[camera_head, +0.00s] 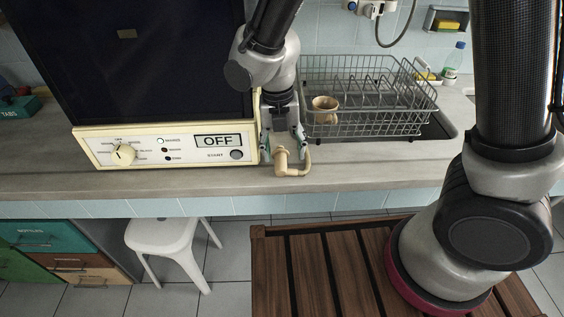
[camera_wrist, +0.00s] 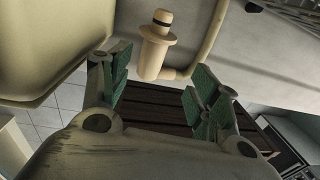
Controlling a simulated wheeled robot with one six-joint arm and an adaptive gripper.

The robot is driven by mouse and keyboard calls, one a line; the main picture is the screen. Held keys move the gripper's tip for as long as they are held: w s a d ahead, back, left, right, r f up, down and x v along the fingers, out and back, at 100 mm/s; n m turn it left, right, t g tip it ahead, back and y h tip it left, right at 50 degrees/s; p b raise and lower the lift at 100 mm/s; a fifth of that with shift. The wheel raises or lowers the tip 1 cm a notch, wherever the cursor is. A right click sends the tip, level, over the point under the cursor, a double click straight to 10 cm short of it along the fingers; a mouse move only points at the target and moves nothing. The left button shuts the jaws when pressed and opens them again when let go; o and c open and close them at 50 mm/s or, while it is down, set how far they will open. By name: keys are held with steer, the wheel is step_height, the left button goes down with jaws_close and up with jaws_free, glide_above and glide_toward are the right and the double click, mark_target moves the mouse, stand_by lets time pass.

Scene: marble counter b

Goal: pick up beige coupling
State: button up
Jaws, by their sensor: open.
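The beige coupling (camera_head: 281,166) is at the counter's front edge, right of the oven panel. In the wrist view the coupling (camera_wrist: 154,58) is a short flanged cylinder with a dark band near one end. A curved beige tube (camera_wrist: 206,42) runs beside it and seems to meet it. My gripper (camera_head: 284,143) is directly above and behind the coupling. In the wrist view its green-padded fingers (camera_wrist: 158,92) are spread wide. The coupling shows beyond the fingertips, lined up with the gap. I cannot tell whether anything touches.
The oven panel (camera_head: 165,146) reading OFF stands close on the left. A wire dish rack (camera_head: 385,123) with a beige cup (camera_head: 325,108) is close on the right. Bare counter (camera_head: 380,172) lies at the front right. A white stool (camera_head: 161,233) stands below.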

mark_target(285, 162)
steer(key=f, duration=0.5)
steer(key=shift+d, duration=0.2)
steer(key=shift+c, duration=0.4)
steer(key=c, duration=0.7)
steer(key=shift+r, duration=0.1)
